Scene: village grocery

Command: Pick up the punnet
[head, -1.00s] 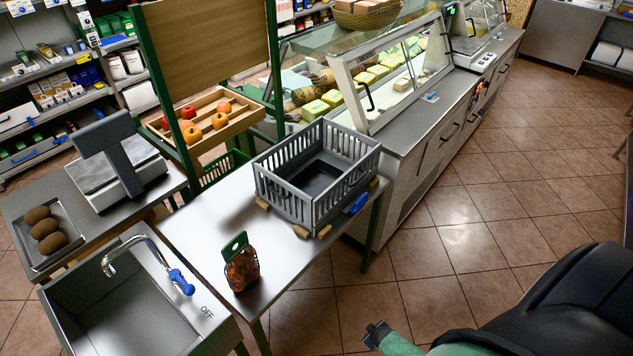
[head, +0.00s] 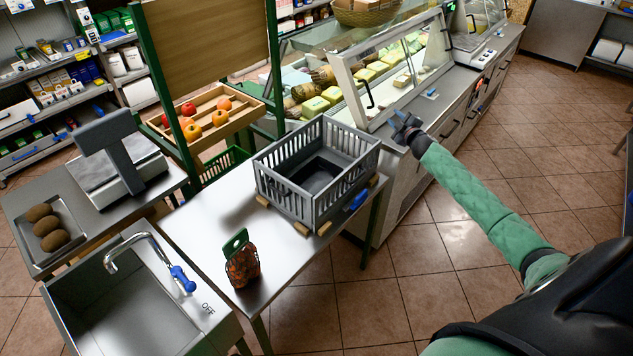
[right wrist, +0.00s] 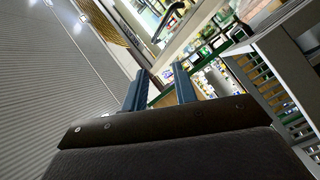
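Nothing in view is plainly a punnet. A dark, shallow rectangular shape (head: 318,172) lies on the floor of the grey slatted crate (head: 345,203); I cannot tell whether it is a punnet or part of the crate. A net pack with a green top and reddish-brown contents (head: 242,264) stands near the table's front edge. My right gripper (head: 404,120) is in the air to the right of the crate, apart from it. Its two blue-grey fingers are spread with nothing between them in the right wrist view (right wrist: 160,82). My left gripper is not in view.
The crate rests on small wooden blocks on the steel table (head: 205,227). A glass display counter (head: 398,75) stands behind my right gripper. A sink (head: 130,310), scale (head: 105,170) and fruit tray (head: 170,132) are left. The table is clear left of the crate.

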